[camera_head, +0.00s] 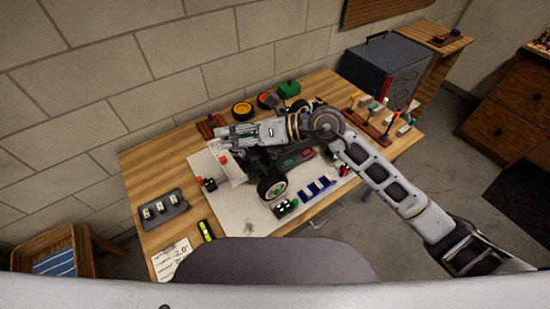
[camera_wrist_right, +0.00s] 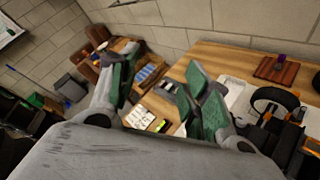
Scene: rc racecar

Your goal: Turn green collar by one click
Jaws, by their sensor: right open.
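The RC car stands on a pale mat (camera_head: 238,205) on the wooden table, with its near wheel (camera_head: 272,186) showing and my right arm covering much of it. I cannot make out the green collar; green parts (camera_head: 290,162) show on the car's body. My right gripper (camera_head: 226,138) is over the car's left end, open and empty, pointing left. In the right wrist view its green-padded fingers (camera_wrist_right: 160,85) are spread wide, with dark and orange parts (camera_wrist_right: 285,130) at the lower right. My left gripper is not in view.
A dark tray with pale pieces (camera_head: 160,207) lies at the table's left. A yellow-green device (camera_head: 206,230) and a paper sheet (camera_head: 172,258) are at the front.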

